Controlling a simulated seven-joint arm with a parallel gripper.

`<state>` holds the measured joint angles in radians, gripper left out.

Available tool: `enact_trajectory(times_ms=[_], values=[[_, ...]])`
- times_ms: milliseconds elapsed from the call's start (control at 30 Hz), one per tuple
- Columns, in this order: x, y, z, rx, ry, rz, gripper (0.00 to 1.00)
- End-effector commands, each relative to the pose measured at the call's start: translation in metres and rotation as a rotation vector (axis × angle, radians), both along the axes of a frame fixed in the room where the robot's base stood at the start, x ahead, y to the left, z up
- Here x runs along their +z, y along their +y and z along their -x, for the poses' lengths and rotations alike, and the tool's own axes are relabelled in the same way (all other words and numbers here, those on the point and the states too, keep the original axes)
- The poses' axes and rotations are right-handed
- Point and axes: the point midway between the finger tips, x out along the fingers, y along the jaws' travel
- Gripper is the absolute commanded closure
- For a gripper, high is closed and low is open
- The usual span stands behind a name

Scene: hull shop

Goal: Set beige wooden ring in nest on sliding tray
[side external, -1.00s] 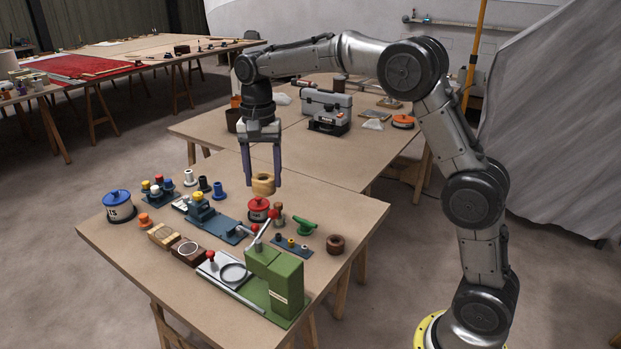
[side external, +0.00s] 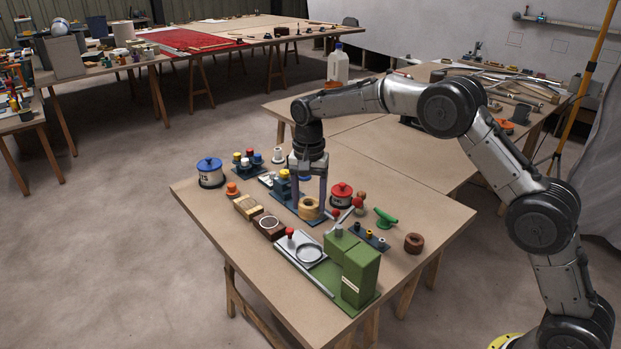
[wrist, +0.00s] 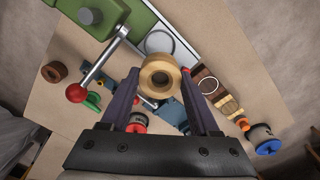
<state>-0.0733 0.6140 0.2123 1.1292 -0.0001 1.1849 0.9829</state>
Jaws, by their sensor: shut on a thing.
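My gripper (side external: 311,212) is shut on the beige wooden ring (side external: 311,208). The ring also shows between the fingertips in the wrist view (wrist: 160,77), its hole visible. In the side view the ring appears over or just in front of the blue plate fixture, left of the red-lidded can; its exact height is unclear. The nest also shows beyond the ring in the wrist view (wrist: 160,36).
The green press (side external: 360,275) stands beside the tray, with a red-ball lever (wrist: 76,93). A red-knobbed post (side external: 290,232) rises at the tray's end. A red-lidded can (side external: 341,196), brown ring (side external: 414,243) and dark brown block (side external: 269,226) stand nearby. The table's front left is bare.

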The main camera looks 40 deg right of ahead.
Motion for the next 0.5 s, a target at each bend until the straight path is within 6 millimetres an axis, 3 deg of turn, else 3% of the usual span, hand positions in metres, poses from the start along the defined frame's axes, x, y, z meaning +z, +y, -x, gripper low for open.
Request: enact_trajectory(times_ms=[100, 200, 500], values=[[-0.032, 0.000, 0.001, 0.000, 0.007, 0.001, 0.93], [-0.050, 0.000, 0.001, 0.000, 0.004, 0.000, 0.93], [-0.073, 0.000, 0.001, 0.000, 0.004, 0.000, 0.93]])
